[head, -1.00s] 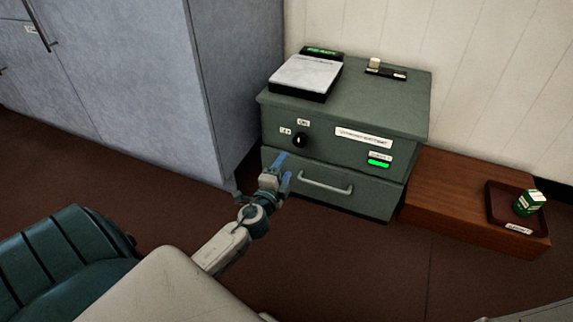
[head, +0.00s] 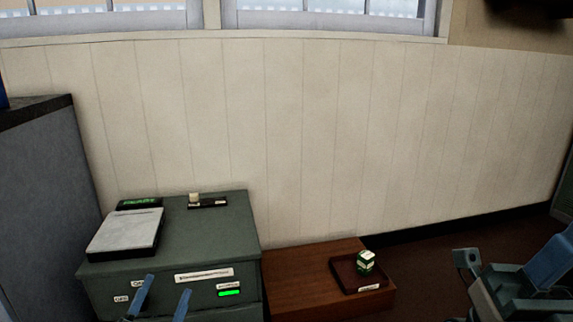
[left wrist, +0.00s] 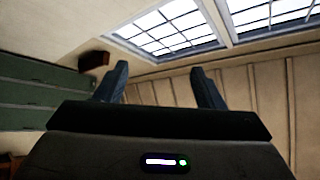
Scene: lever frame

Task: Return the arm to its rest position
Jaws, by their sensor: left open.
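My left gripper (head: 168,285) is open and empty at the bottom of the head view. Its two blue fingers stand apart, overlapping the front of the green cabinet (head: 215,225). In the left wrist view both fingers (left wrist: 159,75) are spread with nothing between them; wall and windows lie beyond. The cabinet's black knob is not visible now; its small labels show beside the fingers. A green indicator (head: 229,293) is lit on the cabinet front. Part of my right arm, with blue pieces (head: 550,262), shows at the lower right; its jaw state is unclear.
On the cabinet are a light-topped device (head: 125,229) and a small black base with a pale block (head: 194,198). A low wooden box (head: 300,282) holds a dark tray (head: 345,276) with a green-white carton (head: 365,262). A grey locker (head: 45,190) stands left.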

